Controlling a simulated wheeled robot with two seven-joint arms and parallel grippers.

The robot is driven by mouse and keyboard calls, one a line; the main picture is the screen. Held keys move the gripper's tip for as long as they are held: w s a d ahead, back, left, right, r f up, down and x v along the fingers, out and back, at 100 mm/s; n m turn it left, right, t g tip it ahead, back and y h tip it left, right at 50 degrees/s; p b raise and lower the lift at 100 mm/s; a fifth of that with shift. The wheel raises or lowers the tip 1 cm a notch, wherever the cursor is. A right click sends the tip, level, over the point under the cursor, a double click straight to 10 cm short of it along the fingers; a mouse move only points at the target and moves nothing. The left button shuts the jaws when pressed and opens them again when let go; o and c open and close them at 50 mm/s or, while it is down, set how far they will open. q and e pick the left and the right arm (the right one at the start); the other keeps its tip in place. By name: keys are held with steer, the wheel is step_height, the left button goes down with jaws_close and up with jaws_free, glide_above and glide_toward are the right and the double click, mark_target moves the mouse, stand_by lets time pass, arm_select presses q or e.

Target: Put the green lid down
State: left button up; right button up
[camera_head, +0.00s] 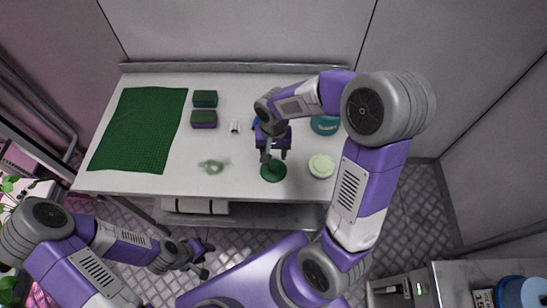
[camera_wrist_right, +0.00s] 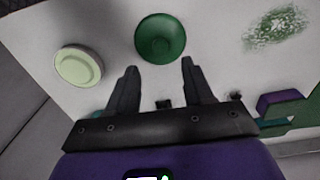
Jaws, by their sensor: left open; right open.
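The green lid (camera_head: 273,171) lies on the white table (camera_head: 190,182) near its front edge. In the right wrist view the round green lid (camera_wrist_right: 160,38) sits just beyond my fingertips, apart from them. My right gripper (camera_head: 272,155) is open and empty above the table, just behind the lid; its two fingers (camera_wrist_right: 158,68) are spread in the wrist view. My left gripper (camera_head: 206,262) is open and empty, low in front of the table, away from the lid.
A pale round lid (camera_head: 321,166) lies right of the green lid. A teal container (camera_head: 325,125) stands behind it, partly hidden by my arm. A green smudge (camera_head: 214,166) marks the table to the left. Two green-topped sponges (camera_head: 204,119) and a green mat (camera_head: 140,130) lie further left.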

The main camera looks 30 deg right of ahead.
step_height(320, 180, up, 5)
steer(key=shift+f+p, duration=0.15)
steer(key=shift+p, duration=0.25)
stand_by(0.3)
